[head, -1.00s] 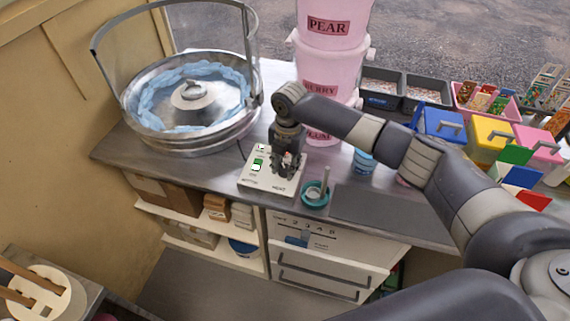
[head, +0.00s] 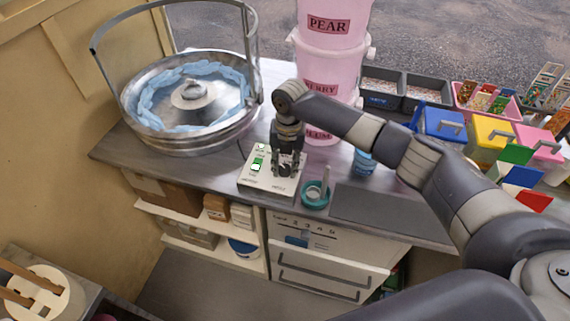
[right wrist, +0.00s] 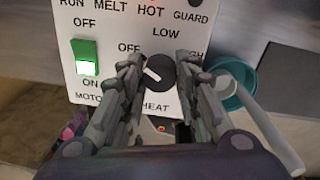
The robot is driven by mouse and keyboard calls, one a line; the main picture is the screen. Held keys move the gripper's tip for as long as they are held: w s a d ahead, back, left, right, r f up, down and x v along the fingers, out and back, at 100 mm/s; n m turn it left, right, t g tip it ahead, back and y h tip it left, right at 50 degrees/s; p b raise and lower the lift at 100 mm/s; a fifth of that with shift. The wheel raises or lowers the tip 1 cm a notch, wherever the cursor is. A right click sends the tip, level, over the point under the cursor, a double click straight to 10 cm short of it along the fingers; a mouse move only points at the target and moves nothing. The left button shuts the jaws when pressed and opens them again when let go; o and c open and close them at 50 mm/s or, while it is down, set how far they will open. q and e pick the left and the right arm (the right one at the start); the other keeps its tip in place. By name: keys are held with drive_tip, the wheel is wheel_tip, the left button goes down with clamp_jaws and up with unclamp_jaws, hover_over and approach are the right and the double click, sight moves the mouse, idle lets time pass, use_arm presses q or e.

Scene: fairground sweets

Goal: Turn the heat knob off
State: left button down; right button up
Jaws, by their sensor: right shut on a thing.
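The white control box (head: 252,184) stands on the metal counter, left of the pink tubs. Its round dark heat knob (right wrist: 162,76) shows in the right wrist view, with LOW above, HIGH partly hidden at right and OFF at upper left. The knob's white pointer mark points up-left, toward OFF. My right gripper (head: 287,167) is over the box from above. In the right wrist view, its two fingers (right wrist: 160,68) are on either side of the knob, shut on it. My left gripper is in neither view.
A lit green motor switch (right wrist: 86,60) sits left of the knob. A teal cup (head: 315,198) with a stick in it stands close right of the box. A metal floss bowl (head: 150,141) is at back left. Pink tubs (head: 331,75) stand behind.

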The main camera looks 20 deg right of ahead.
sight(287, 167)
drive_tip(key=shift+w, duration=0.1)
drive_tip(key=o, duration=1.1)
drive_tip(key=shift+r, duration=0.15)
drive_tip(key=r, duration=1.1)
drive_tip(key=shift+d+r, duration=0.35)
drive_tip(key=shift+r, duration=0.05)
